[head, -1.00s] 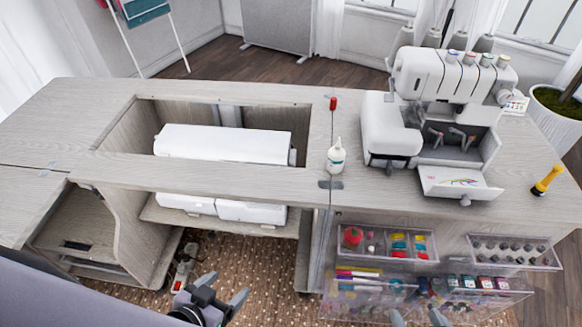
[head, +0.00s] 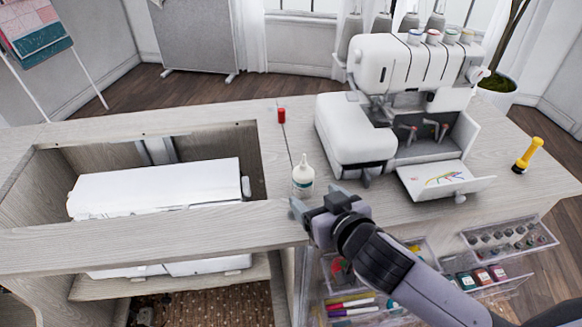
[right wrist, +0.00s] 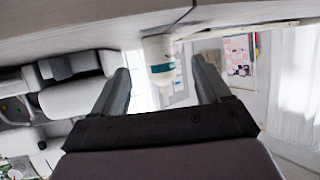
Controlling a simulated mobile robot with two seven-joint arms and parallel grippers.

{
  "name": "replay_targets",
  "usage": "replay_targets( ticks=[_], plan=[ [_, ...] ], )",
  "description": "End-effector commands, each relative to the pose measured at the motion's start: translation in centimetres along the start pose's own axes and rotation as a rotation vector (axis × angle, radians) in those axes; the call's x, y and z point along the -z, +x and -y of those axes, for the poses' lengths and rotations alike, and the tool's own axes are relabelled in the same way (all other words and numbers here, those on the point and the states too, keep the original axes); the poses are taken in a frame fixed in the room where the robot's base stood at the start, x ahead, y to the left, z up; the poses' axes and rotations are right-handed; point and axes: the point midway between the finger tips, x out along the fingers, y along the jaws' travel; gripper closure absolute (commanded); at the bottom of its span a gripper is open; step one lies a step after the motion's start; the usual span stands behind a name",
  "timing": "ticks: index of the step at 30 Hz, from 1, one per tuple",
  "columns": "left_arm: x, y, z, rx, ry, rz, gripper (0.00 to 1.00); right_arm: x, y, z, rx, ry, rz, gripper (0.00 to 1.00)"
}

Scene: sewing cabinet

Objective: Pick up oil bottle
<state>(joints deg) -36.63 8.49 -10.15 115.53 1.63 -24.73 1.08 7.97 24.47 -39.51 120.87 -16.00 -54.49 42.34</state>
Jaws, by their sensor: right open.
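The oil bottle (head: 302,177) is a small white bottle with a pointed nozzle and a dark label band. It stands upright on the cabinet top, left of the white overlock machine. My right gripper (head: 314,199) is open and empty, just in front of the bottle at the near edge of the top. In the right wrist view the picture is upside down, and the bottle (right wrist: 160,58) shows between the two spread fingers, near the fingertips. I cannot tell if a finger touches it. My left gripper is not in view.
A red spool (head: 281,116) stands behind the bottle. The white overlock machine (head: 400,110) with its open tray is to the right, and a yellow-handled tool (head: 527,155) is beyond it. A white sewing machine (head: 155,187) sits in the sunken opening at left. Clear drawers (head: 508,237) hang in front.

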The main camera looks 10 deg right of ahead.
Motion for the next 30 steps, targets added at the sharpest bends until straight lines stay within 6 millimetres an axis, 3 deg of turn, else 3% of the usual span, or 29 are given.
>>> replay_targets(
  ticks=[5, 13, 24, 30],
  plan=[
    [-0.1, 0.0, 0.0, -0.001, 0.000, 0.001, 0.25, 0.1, 0.3, 0.0, -0.001, -0.001, -0.002, 0.24],
    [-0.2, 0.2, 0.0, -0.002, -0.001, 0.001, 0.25, 0.0, 2.5, -0.1, 0.000, -0.001, -0.002, 0.24],
    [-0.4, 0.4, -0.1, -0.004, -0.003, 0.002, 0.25, -0.1, 6.8, -0.2, 0.000, 0.000, -0.002, 0.24],
    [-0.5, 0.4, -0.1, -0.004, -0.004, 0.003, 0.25, 0.0, 7.2, -0.2, 0.001, 0.000, -0.001, 0.24]
  ],
)
